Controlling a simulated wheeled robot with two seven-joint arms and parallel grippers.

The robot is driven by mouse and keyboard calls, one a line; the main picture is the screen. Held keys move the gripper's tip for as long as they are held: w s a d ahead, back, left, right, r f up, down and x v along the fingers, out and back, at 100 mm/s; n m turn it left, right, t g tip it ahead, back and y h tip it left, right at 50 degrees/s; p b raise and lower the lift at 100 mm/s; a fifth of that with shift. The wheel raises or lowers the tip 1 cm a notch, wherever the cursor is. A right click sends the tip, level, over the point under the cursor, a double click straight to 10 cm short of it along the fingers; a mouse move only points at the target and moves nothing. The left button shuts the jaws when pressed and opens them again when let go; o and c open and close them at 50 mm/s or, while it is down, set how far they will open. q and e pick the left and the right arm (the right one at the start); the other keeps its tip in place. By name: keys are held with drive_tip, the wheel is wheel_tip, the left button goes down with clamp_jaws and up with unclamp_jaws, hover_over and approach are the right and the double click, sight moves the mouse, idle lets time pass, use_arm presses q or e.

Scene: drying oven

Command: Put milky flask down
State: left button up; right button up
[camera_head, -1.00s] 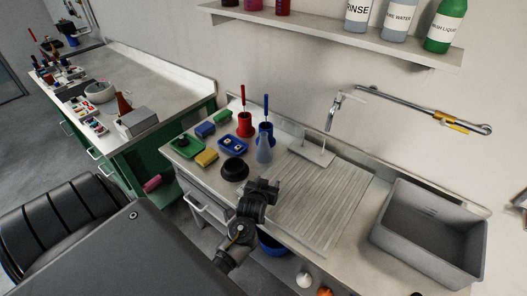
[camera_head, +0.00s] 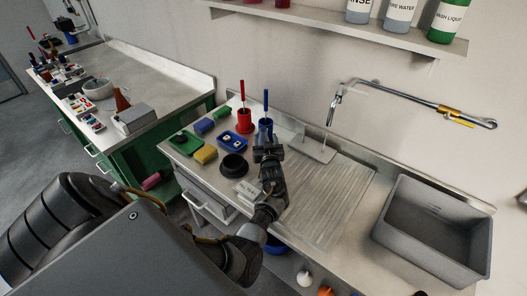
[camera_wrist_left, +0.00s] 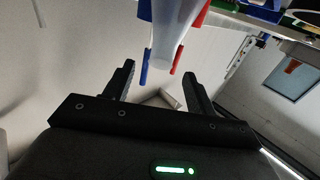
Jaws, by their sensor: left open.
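The milky flask (camera_wrist_left: 174,32) is a translucent, whitish vessel. In the wrist view its narrow end lies close to the gap between the fingertips; I cannot tell whether it touches them. In the head view it is mostly hidden behind my left gripper (camera_head: 268,146), at the back of the counter near the blue holder. My left gripper (camera_wrist_left: 160,72) is open, its two black fingers apart. My right gripper is not in view.
A red holder (camera_head: 244,122) with a brush, a blue tray (camera_head: 232,140), a yellow sponge (camera_head: 205,155) and a black round dish (camera_head: 234,166) crowd the counter's left part. The ribbed drainboard (camera_head: 325,195) is clear. A grey sink (camera_head: 432,222) is right.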

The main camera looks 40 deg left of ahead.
sight(263, 130)
use_arm(q)
drive_tip(key=shift+w+a, duration=0.3)
drive_tip(key=shift+w+a+b, duration=0.25)
drive_tip(key=shift+a+b, duration=0.15)
drive_tip(key=shift+b, duration=0.05)
drive_tip(key=b+x, duration=0.2)
drive_tip(key=x, duration=0.1)
drive_tip(key=shift+w+a+f, duration=0.1)
drive_tip(key=shift+w+a, duration=0.1)
drive_tip(key=shift+w+a+b, duration=0.25)
drive_tip(key=shift+b, duration=0.1)
drive_tip(key=shift+r, duration=0.25)
drive_tip(key=shift+s, duration=0.1)
clamp_jaws()
